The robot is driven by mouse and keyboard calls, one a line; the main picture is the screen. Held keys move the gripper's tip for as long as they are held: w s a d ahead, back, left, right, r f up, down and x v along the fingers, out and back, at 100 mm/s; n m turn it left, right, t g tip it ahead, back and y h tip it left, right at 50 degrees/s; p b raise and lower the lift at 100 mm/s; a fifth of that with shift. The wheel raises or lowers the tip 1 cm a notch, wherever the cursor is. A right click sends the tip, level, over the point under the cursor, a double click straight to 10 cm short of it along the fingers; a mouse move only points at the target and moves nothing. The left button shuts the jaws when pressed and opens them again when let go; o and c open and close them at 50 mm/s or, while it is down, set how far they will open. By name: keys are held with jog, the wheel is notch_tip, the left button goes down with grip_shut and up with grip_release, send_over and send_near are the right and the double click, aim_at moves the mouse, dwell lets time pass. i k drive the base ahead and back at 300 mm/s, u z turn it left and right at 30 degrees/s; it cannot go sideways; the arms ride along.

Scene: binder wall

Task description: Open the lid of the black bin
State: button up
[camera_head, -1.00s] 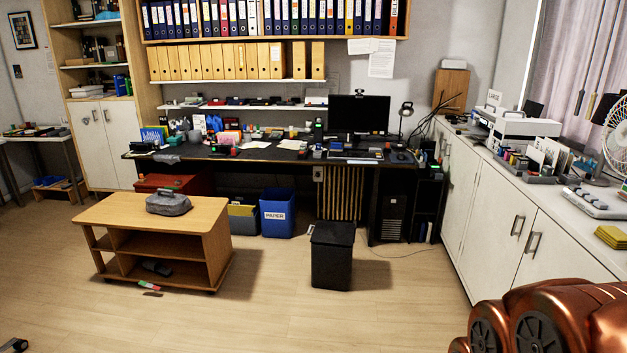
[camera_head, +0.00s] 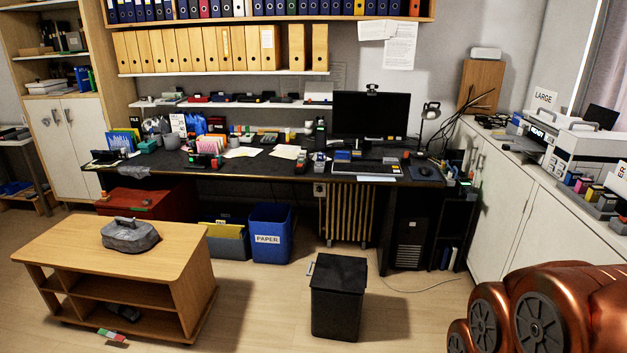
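The black bin (camera_head: 337,308) stands upright on the floor, a little right of the middle of the view. Its flat black lid (camera_head: 339,271) looks shut. A small pale bit, perhaps a handle, shows at the lid's left edge. Copper-coloured rounded links of my own arm fill the lower right corner. My gripper is not in the picture.
A blue paper bin (camera_head: 270,234) and the dark desk (camera_head: 250,171) are behind. White cabinets (camera_head: 535,240) line the right. Open floor surrounds the black bin.

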aim_at(343, 273)
jog(key=i, duration=0.8)
jog(key=u, duration=1.1)
jog(key=i, duration=2.5)
jog(key=u, duration=0.3)
